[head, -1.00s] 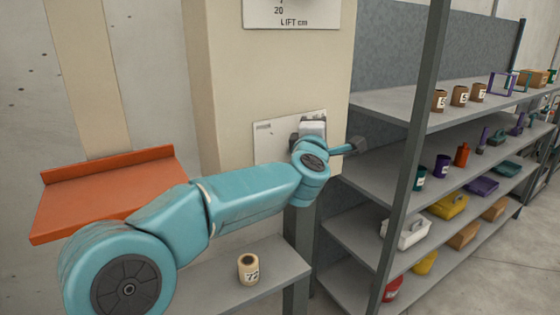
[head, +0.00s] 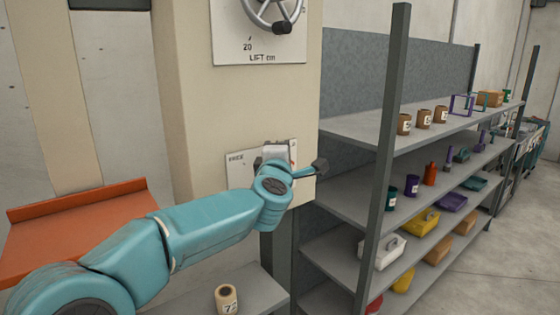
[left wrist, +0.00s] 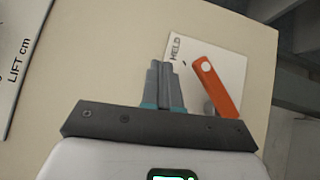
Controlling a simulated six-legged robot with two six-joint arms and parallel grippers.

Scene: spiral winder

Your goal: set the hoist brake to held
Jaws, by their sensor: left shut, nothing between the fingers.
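The hoist brake is an orange lever (left wrist: 216,88) on a white plate (left wrist: 225,48) in the left wrist view. Its round pivot is at the upper left, and its arm slants to the lower right. The word HELD (left wrist: 174,48) is printed along the plate's left edge. My left gripper (left wrist: 161,68) is shut and empty, left of the lever and apart from it in the picture. In the head view the plate (head: 237,172) is on the cream column, with my left wrist covering the lever and fingers. My right gripper is in neither view.
A handwheel (head: 272,12) sits on the LIFT cm panel (head: 240,50) above. An orange tray-like ledge (head: 80,225) is at left. A labelled roll (head: 226,298) stands on a low grey shelf (head: 185,300). Shelving (head: 375,130) with cups and bins stands right.

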